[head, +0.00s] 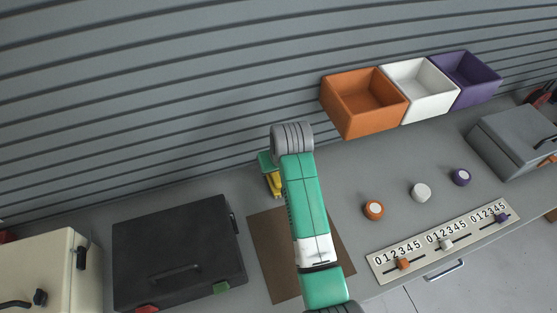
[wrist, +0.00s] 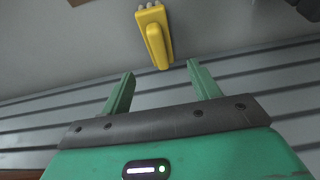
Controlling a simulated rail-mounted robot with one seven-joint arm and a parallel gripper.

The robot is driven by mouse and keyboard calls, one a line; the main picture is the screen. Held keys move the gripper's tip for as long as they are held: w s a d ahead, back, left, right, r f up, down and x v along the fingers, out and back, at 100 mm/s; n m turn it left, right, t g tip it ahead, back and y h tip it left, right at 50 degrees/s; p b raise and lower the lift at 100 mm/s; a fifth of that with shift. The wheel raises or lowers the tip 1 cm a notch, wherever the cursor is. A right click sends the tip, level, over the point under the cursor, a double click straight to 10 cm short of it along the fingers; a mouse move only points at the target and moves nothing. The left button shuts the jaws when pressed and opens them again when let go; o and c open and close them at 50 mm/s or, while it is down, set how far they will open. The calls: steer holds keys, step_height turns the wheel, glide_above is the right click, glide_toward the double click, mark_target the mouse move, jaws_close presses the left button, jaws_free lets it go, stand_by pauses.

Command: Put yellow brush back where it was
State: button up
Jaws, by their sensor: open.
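The yellow brush (head: 274,187) lies on the grey bench near the corrugated wall, just beyond the brown mat (head: 272,259). My arm partly hides its surroundings in the head view. In the wrist view the yellow brush (wrist: 157,42) is ahead of the fingertips, its pale tufts at the top edge and its handle end toward me. My gripper (wrist: 160,69) is open, with nothing between its two green fingers. The brush appears apart from the fingers. In the head view, the green gripper body shows beside the brush, but the fingertips are not clear.
A black case (head: 178,255) stands left of the mat. Orange (head: 362,123), white (head: 424,111) and purple (head: 470,98) bins stand along the wall at right. Several knobs and a slider panel (head: 440,243) lie in front of them. A grey box (head: 512,140) is far right.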

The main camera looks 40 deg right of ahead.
steer(key=shift+v, duration=0.9)
steer(key=w+a+r+n+t+h, duration=0.1)
steer(key=w+a+r+t, duration=0.1)
steer(key=a+r+t, duration=0.5)
steer(key=w+a+r+n, duration=0.1)
steer(key=w+a+r, duration=0.3)
steer(key=r, duration=0.7)
steer(key=w+a+r+n+t+h, duration=0.1)
steer(key=a+r+t, duration=0.3)
steer(key=a+r, duration=0.4)
steer(key=s+a+r+t+y, duration=0.1)
steer(key=s+a+r+t, duration=0.2)
steer(key=s+a+r, duration=0.2)
steer(key=s+a+r+n+t+y, duration=0.1)
steer(key=s+a+r+t, duration=0.2)
steer(key=r, duration=0.7)
steer(key=s+a+r+n+t+y, duration=0.1)
steer(key=s+a+r+t+y, duration=0.1)
steer(key=s+a+r, duration=0.5)
steer(key=s+r+t, duration=0.1)
steer(key=s, duration=0.2)
steer(key=shift+r+t, duration=0.15)
steer(key=shift+t, duration=0.25)
steer(key=shift+a, duration=0.15)
